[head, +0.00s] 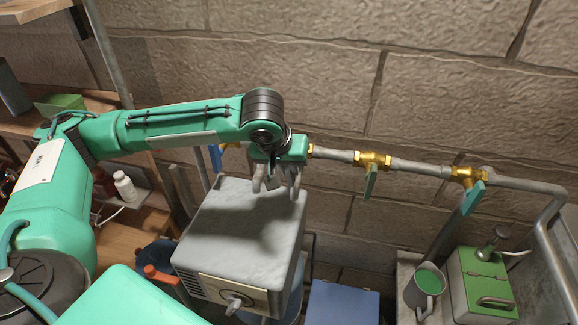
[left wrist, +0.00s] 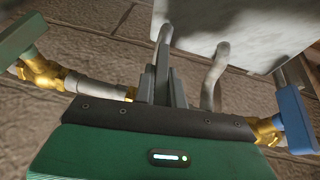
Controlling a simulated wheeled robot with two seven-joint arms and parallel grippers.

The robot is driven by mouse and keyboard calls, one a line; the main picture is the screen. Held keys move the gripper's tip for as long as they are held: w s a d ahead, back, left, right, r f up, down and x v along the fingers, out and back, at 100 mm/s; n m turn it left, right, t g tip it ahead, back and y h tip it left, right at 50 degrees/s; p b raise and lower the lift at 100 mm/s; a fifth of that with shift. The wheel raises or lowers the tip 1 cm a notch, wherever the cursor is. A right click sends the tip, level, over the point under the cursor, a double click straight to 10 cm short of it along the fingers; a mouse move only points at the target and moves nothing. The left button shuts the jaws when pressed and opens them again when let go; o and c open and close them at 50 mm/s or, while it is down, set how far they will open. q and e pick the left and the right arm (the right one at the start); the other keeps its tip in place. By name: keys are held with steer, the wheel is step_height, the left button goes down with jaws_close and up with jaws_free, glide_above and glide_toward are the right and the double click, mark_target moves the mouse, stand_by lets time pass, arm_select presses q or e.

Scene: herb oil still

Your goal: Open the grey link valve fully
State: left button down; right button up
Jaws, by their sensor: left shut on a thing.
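My left gripper (head: 276,187) reaches down at the wall pipe, above the back of the grey box. It is shut on what looks like the grey lever of the link valve. My gripper hides most of this valve, so the lever's exact angle cannot be told. A bit of brass (head: 311,151) shows just right of my gripper. My right gripper is not in view.
The same pipe carries a green-handled valve (head: 370,180), a teal-handled valve (head: 473,198) and a blue-handled valve (head: 215,157). The grey box (head: 240,235) stands below my gripper. A green box (head: 481,282) and a mug (head: 427,285) stand at the right.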

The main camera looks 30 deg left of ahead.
arm_select(q)
steer(key=shift+a+f+n+t+h, duration=0.1)
steer(key=shift+n+t+h, duration=0.1)
steer(key=shift+h, duration=0.4)
steer(key=shift+a+n+t+h, duration=0.1)
steer(key=shift+t+h, duration=0.1)
steer(key=shift+h, duration=0.4)
steer(key=shift+a+f+n+t+h+b, duration=0.1)
steer(key=shift+n+t+h+b, duration=0.2)
steer(key=shift+h+b, duration=0.65)
steer(key=shift+f+t+h, duration=0.1)
steer(key=shift+t+h, duration=0.2)
steer(key=shift+h, duration=0.75)
steer(key=n+t+h+b, duration=0.1)
steer(key=h+b, duration=0.3)
steer(key=b, duration=0.5)
steer(key=n+t+h+b, duration=0.2)
steer(key=t+h+b, duration=0.1)
steer(key=b, duration=0.6)
steer(key=shift+s+f+h, duration=0.1)
steer(key=shift+f+h, duration=0.05)
steer(key=shift+h, duration=0.25)
